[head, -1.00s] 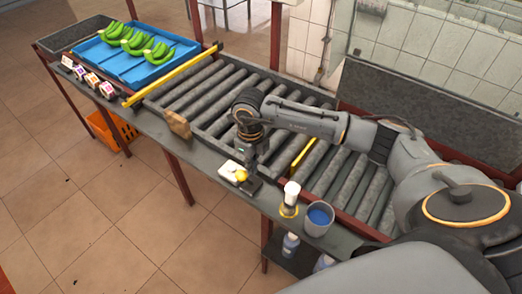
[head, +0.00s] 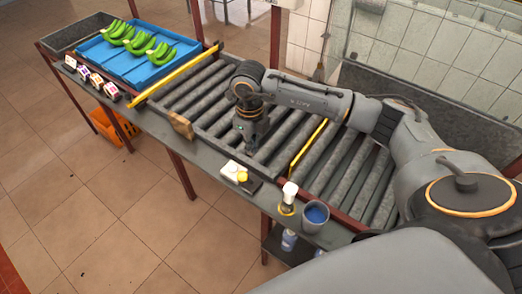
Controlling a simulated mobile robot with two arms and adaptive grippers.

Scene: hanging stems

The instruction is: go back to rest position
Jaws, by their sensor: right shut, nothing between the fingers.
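My right gripper (head: 249,147) is shut and empty. It points down over the near edge of the roller conveyor (head: 285,123), just behind a small white item with a yellow part (head: 236,172) on the grey ledge. My right arm comes in from the right and reaches across the rollers. My left gripper is not in the picture.
A blue crate (head: 152,72) with green banana bunches (head: 126,36) stands at the far left. Small boxes (head: 90,77), a brown block (head: 180,124), a white-capped bottle (head: 288,199) and a grey cup (head: 315,216) line the ledge. A yellow bar (head: 307,145) crosses the rollers.

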